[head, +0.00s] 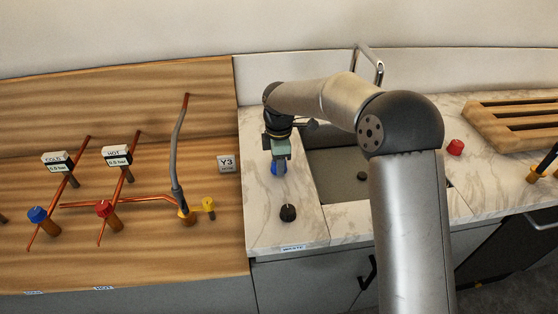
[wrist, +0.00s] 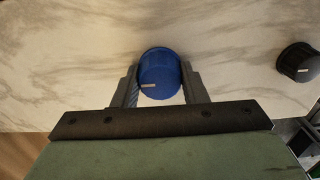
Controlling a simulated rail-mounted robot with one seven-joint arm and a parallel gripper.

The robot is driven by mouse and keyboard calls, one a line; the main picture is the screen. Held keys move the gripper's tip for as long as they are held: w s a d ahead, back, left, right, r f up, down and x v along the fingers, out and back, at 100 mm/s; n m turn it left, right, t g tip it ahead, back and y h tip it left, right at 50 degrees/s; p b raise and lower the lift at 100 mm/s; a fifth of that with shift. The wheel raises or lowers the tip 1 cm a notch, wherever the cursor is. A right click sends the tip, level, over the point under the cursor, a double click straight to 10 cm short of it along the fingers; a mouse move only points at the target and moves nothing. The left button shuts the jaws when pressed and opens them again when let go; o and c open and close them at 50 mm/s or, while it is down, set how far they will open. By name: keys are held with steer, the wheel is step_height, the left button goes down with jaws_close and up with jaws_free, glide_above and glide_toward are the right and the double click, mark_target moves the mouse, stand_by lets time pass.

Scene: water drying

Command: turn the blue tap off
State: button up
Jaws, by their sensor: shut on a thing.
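The blue tap knob (wrist: 160,70) stands on the white marble counter, with a pale marker line on its side. In the wrist view it sits between the two fingers of my gripper (wrist: 160,88), which is shut on it. In the head view my gripper (head: 279,165) reaches down to the counter left of the sink, and the blue knob (head: 275,169) shows partly behind the fingers. Another blue knob (head: 37,214) is on the wooden panel at the far left, under the COLD gauge, away from my gripper.
A black knob (head: 288,213) stands close in front of the blue tap. The sink (head: 338,170) lies to the right, with a red knob (head: 455,147) beyond it. A wooden rack (head: 510,122) is at the far right. Copper pipes and a red knob (head: 104,208) are on the left panel.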

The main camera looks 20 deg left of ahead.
stand_by(0.4)
steer(key=o, duration=1)
steer(key=shift+r, duration=0.15)
step_height(320, 180, up, 17)
steer(key=shift+r+b, duration=0.1)
steer(key=shift+b, duration=0.35)
steer(key=shift+d, duration=0.1)
steer(key=s+d+f+m, duration=0.2)
steer(key=s+d+m, duration=0.5)
steer(key=d, duration=0.5)
steer(key=s+d+f+m, duration=0.1)
steer(key=s+d+m, duration=0.5)
steer(key=d, duration=0.5)
steer(key=s+d+f+m, duration=0.2)
steer(key=s+d+m, duration=0.1)
steer(key=s, duration=0.2)
steer(key=s+d+f+m, duration=0.3)
steer(key=s, duration=0.2)
steer(key=s+d+f+m, duration=0.3)
steer(key=s, duration=0.2)
steer(key=shift+d+m+t, duration=0.3)
steer(key=shift+d+m, duration=0.05)
steer(key=shift+m, duration=0.05)
